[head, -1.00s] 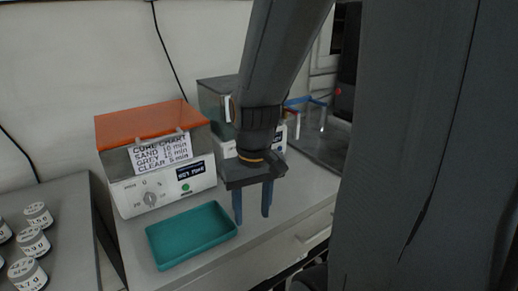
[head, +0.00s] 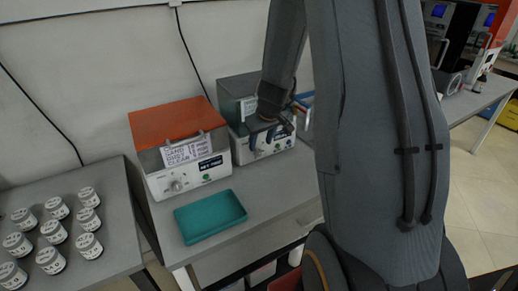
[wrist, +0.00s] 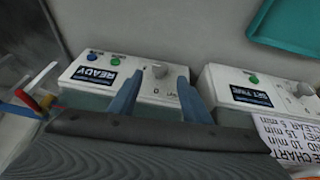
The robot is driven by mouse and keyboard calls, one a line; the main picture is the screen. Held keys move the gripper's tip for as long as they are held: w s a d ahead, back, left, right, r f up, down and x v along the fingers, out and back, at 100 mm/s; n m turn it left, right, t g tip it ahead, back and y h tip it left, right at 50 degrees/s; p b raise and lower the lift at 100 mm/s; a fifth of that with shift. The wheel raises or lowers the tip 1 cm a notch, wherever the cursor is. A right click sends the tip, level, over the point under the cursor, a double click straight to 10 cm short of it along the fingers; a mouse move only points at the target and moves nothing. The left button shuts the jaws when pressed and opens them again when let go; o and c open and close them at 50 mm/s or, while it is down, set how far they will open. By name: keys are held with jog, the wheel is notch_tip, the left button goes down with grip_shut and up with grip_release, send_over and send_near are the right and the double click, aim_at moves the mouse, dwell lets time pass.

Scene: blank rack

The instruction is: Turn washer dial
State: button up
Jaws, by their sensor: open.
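The washer (head: 240,86) is the rear of two grey-and-white machines in the head view. Its white front panel shows in the wrist view (wrist: 142,83), with a READY label (wrist: 94,76), two small buttons and a light grey dial (wrist: 159,70). My gripper (head: 263,139) is at the washer's front panel. In the wrist view my gripper (wrist: 159,80) is open, with one blue finger on each side of the dial. Gaps show between the dial and both fingertips, so I see no contact. In the head view my arm and gripper hide the dial.
The orange-lidded curing machine (head: 167,118) stands beside the washer, with a chart and its own dial (head: 176,186). A teal tray (head: 211,216) lies in front. Red and blue handles (wrist: 38,97) stick out near the washer. Several labelled jars (head: 87,197) stand on the left table.

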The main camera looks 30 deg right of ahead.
aim_at(258, 151)
jog(key=b+x, duration=0.2)
jog(key=x, duration=0.4)
jog(key=shift+c, duration=0.2)
jog(key=c, duration=1)
